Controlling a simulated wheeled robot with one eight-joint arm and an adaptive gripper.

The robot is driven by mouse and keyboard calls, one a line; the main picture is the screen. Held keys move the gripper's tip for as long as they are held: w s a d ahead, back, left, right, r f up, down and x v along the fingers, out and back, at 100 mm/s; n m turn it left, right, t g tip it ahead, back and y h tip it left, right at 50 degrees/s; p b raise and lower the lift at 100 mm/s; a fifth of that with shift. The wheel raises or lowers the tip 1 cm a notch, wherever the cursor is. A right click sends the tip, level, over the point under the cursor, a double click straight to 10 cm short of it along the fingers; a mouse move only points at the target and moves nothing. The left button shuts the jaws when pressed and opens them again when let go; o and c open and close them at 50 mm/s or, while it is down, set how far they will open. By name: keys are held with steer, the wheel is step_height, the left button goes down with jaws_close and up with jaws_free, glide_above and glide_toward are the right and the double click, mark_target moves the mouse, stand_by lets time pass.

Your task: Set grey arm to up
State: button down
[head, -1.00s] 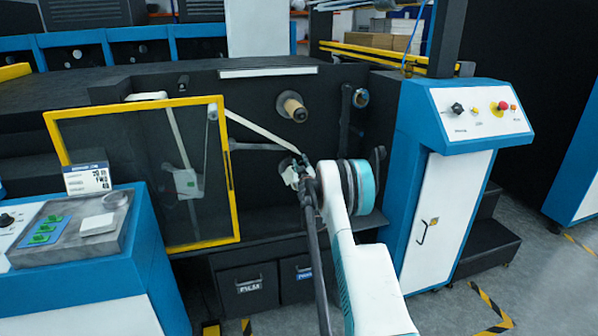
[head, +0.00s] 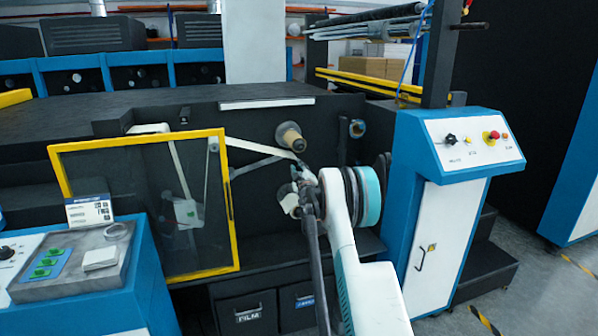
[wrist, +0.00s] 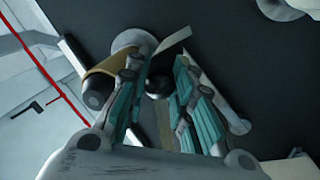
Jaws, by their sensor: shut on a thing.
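The grey arm (head: 255,165) is a slim bar on the dark machine face, to the right of the yellow-framed guard. It slopes up to the right towards my gripper (head: 303,178), just below the cardboard core (head: 291,137). In the wrist view my gripper (wrist: 158,100) has its teal-padded fingers closed in around a dark round end (wrist: 159,84), which appears to belong to the grey arm. Part of a grey bar (wrist: 232,121) shows behind the right finger. The fingers hide much of the held part, and my wrist covers its right end in the head view.
A pale film strip (head: 262,149) runs from the guard (head: 235,215) towards the core and passes close to my gripper. A blue-and-white control cabinet (head: 437,205) stands to the right.

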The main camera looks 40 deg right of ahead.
steer(key=shift+d, duration=0.15)
steer(key=c, duration=1.3)
jaws_free()
steer(key=shift+s, duration=0.1)
steer(key=shift+c, duration=0.2)
steer(key=v, duration=1.2)
